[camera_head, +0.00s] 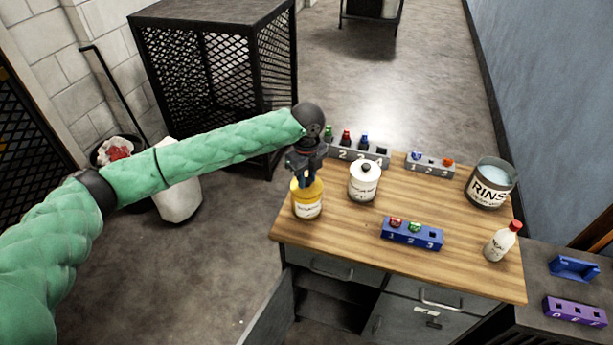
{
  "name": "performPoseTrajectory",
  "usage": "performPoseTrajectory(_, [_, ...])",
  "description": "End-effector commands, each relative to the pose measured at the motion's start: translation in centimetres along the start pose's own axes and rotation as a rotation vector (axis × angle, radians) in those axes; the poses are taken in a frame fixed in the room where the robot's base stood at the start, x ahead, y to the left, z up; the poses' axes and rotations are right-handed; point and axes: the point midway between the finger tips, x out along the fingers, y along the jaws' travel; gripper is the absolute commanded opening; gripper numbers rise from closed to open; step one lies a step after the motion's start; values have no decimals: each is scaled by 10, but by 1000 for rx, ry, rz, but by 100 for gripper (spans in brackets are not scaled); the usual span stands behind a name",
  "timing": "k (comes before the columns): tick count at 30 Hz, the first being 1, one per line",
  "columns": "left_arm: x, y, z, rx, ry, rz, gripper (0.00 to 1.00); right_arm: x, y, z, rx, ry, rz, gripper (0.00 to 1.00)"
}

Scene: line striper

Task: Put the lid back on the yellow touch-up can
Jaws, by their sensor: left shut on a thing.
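The yellow touch-up can (307,201) stands upright at the left end of the wooden worktop, with a pale label on its front. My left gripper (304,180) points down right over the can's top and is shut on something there. The fingers and the can's top edge hide what is held, so I cannot tell if it is the lid, or whether a lid is seated on the can. My right gripper is not in view.
A white lidded can (364,182) stands close right of the yellow one. Behind are a grey numbered rack (358,154) and another grey rack (430,164). A blue rack (411,234), a RINSE pot (491,183) and a red-capped bottle (502,242) stand on the worktop (340,236).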

Motion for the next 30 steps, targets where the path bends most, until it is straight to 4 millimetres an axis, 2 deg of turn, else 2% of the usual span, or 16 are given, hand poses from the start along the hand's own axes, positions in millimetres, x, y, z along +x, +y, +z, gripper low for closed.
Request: performPoseTrajectory(30, [1, 0, 0, 0, 0, 0, 4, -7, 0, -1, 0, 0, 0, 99])
